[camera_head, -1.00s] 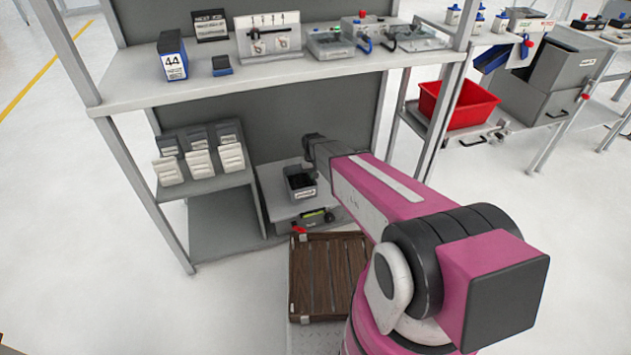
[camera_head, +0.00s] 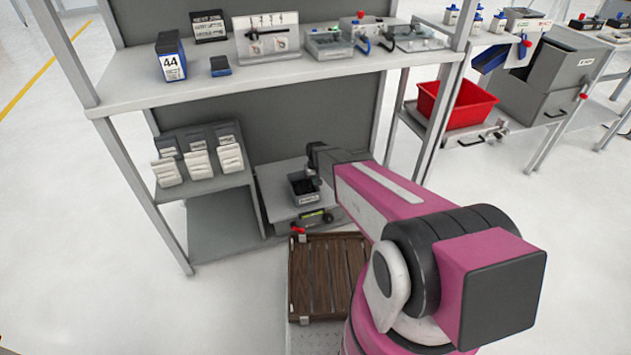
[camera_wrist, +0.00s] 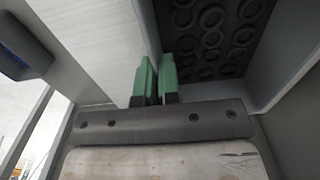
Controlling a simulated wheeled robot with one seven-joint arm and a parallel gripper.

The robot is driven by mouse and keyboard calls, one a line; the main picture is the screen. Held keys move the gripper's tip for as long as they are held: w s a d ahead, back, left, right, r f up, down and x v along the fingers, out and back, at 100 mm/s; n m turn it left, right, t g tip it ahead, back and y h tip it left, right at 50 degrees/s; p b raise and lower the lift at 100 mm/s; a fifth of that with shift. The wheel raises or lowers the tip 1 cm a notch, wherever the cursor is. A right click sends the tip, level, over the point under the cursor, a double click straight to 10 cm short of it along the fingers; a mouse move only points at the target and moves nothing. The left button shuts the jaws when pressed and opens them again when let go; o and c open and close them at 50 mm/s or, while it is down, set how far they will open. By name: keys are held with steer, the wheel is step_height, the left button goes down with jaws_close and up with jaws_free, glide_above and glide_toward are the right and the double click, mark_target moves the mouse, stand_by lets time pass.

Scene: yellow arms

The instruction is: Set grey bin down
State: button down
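The grey bin (camera_head: 305,198) is a small open box with a dark inside and a white label on its front. In the head view it is upright at the low white shelf (camera_head: 270,180) of the rack. I cannot tell whether its base touches the shelf. My gripper (camera_head: 316,168) is at the bin's right rear side, partly hidden by my arm. In the wrist view the green fingertips of my gripper (camera_wrist: 156,82) are close together on either side of the bin's wall. The bin's ribbed dark floor (camera_wrist: 212,40) shows to the right and looks empty there.
A brown slatted crate (camera_head: 328,275) stands below. Card holders (camera_head: 198,160) are on the left shelf. The upper shelf (camera_head: 130,92) overhangs, and a rack post (camera_head: 440,125) stands to the right.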

steer(key=c, duration=1.3)
jaws_free()
steer(key=shift+f, duration=0.1)
steer(key=shift+c, duration=0.2)
step_height(320, 180, up, 12)
steer(key=s+d+r+m, duration=0.1)
steer(key=s+d+r, duration=0.3)
steer(key=s, duration=0.3)
steer(key=s+d+r+m, duration=0.1)
steer(key=s+d+r, duration=0.3)
steer(key=s, duration=0.4)
steer(key=s+d+r+m, duration=0.1)
steer(key=s+d+r, duration=0.4)
steer(key=s, duration=0.3)
steer(key=shift+d, duration=0.4)
steer(key=shift+f, duration=0.1)
